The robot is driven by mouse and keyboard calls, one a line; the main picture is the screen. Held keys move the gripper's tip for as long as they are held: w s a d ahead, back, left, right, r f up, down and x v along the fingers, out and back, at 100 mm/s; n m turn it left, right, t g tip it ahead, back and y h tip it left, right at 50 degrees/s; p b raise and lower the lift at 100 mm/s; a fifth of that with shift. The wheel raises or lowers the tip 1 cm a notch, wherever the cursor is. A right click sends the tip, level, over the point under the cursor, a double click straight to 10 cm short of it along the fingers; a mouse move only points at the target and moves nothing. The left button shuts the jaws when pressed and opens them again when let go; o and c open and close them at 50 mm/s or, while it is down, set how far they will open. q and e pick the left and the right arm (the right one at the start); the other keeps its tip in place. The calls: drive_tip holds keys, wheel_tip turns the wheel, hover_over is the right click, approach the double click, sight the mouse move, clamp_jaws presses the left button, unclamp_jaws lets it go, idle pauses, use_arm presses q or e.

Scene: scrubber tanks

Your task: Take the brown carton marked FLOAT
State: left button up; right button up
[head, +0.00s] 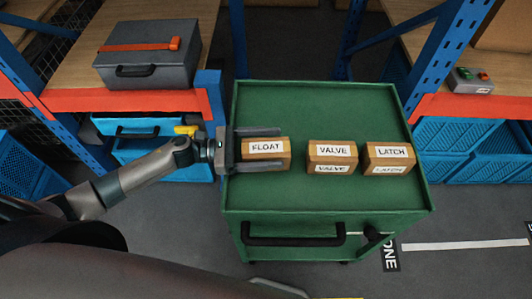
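The brown carton marked FLOAT (266,149) stands on the green cart top (320,105), leftmost of three similar cartons in a row. My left gripper (272,148) reaches in from the left with its fingers spread. One finger lies along the carton's far side and the other along its near side, partly hiding its front. Whether the fingers touch the carton I cannot tell. The carton looks level on the cart. My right gripper is not in view.
Brown cartons marked VALVE (332,153) and LATCH (389,156) stand to the right, with a gap after FLOAT. The cart has a raised rim, and its back half is clear. A grey toolbox (148,55) sits on the left shelf. Blue shelf uprights (437,60) flank the cart.

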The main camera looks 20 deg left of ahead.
sight(270, 147)
use_arm(q)
drive_tip(key=c, duration=1.3)
drive_tip(key=shift+r+b, duration=1.15)
drive_tip(key=shift+r, duration=3.9)
